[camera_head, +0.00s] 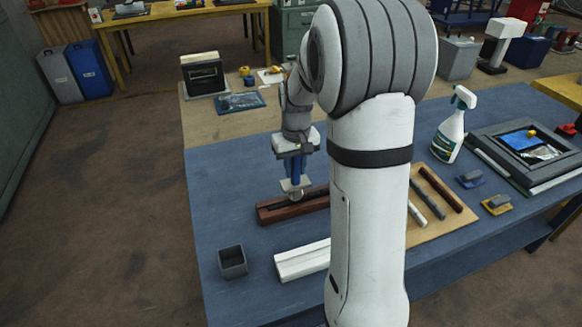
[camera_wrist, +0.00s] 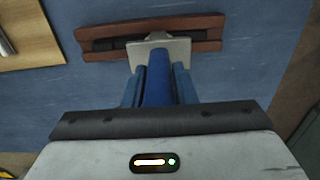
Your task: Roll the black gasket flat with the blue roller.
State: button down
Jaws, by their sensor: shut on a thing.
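My gripper (camera_head: 297,165) is shut on the blue roller (camera_wrist: 157,84); its fingers (camera_wrist: 158,78) sit on both sides of the blue handle. The roller points down with its pale grey plate (camera_head: 291,185) and a small wheel (camera_head: 296,195) at the lower end. The wheel is over the red-brown frame profile (camera_head: 275,215), at or very near its groove; I cannot tell if it touches. A dark strip, seemingly the black gasket (camera_wrist: 106,44), lies in the groove of the profile in the wrist view. The roller's plate hides the groove's middle there, and my arm hides the profile's right end in the head view.
A white profile (camera_head: 300,262) and an open grey box (camera_head: 232,262) stand nearer on the blue table. Right of my arm are a tan board (camera_head: 440,228) with several rods, a spray bottle (camera_head: 452,125) and a grey frame (camera_head: 500,165). The table's left part is clear.

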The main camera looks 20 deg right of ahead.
jog(key=shift+d, duration=0.85)
jog(key=shift+d, duration=0.15)
jog(key=shift+d+f, duration=0.1)
jog(key=shift+d, duration=1.4)
jog(key=shift+d, duration=1.55)
jog(key=shift+d, duration=1.65)
